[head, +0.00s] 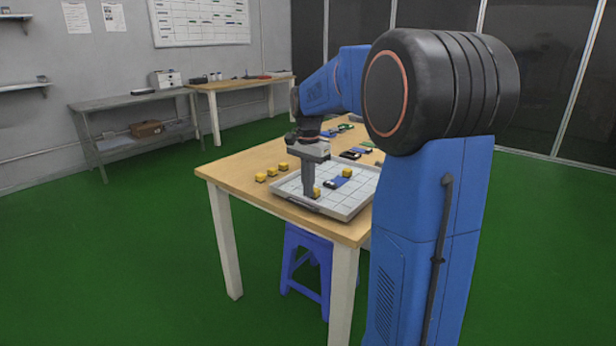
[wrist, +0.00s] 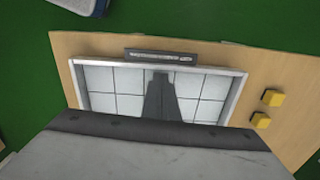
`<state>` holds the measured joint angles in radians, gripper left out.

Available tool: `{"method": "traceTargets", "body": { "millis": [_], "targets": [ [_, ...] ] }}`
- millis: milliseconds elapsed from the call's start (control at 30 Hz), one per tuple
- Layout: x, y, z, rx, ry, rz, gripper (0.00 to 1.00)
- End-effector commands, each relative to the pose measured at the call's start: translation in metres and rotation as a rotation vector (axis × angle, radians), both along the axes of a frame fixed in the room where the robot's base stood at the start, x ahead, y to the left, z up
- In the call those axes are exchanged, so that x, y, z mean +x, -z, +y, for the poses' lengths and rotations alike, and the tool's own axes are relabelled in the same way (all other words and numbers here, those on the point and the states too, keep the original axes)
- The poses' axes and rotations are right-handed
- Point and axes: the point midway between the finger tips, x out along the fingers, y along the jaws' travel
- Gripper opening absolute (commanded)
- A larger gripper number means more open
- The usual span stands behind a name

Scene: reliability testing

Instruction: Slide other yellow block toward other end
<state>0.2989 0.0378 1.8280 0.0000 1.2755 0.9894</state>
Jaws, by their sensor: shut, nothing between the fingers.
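A shallow light tray (head: 352,206) with a grid-lined floor lies on the wooden table. Another yellow block (head: 347,173) is farther back in the tray, beside a blue and black item (head: 336,183). My gripper (head: 309,194) points down into the tray near its front left side, shut and empty. In the wrist view the shut fingers (wrist: 160,76) reach over the tray floor near the rim, and no block shows at them. The gripper body hides much of the tray there.
Dark and green items (head: 352,154) lie behind. A blue stool (head: 305,262) stands below the table.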

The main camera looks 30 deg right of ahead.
Motion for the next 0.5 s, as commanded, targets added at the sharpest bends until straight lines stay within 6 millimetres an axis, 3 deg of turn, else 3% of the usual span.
{"method": "traceTargets", "body": {
  "millis": [200, 500],
  "targets": [
    [-0.0003, 0.0110, 0.0001, 0.000, 0.000, 0.000, 0.00],
    [-0.0002, 0.0114, 0.0000, 0.000, 0.000, 0.000, 0.00]
  ]
}}
